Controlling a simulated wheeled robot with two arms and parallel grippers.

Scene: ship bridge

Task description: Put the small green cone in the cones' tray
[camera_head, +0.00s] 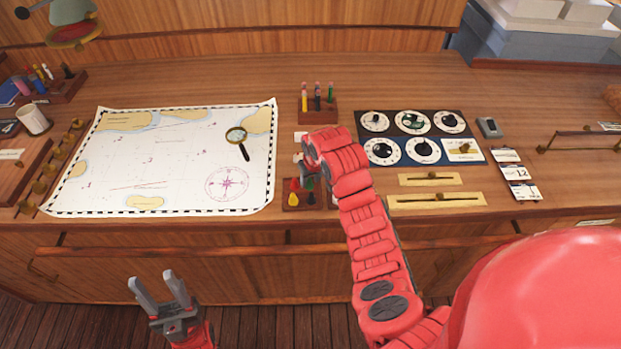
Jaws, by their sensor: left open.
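The cones' tray (304,208) is a small wooden tray at the chart's lower right corner. A red cone (294,185) and a yellow cone (293,199) stand at its left side. My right gripper (306,183) is at the tray, beside these cones, mostly hidden by my red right arm. I cannot make out the small green cone for certain; a dark greenish patch shows by the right gripper's tips. Whether the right gripper is open or shut is unclear. My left gripper (158,288) is open and empty, low in front of the desk.
A chart (130,180) with a magnifying glass (238,141) covers the desk's left. A rack of coloured pens (318,112) stands behind the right arm. A dial panel (418,137) and brass sliders (436,201) lie right of it. Bare wood lies along the back.

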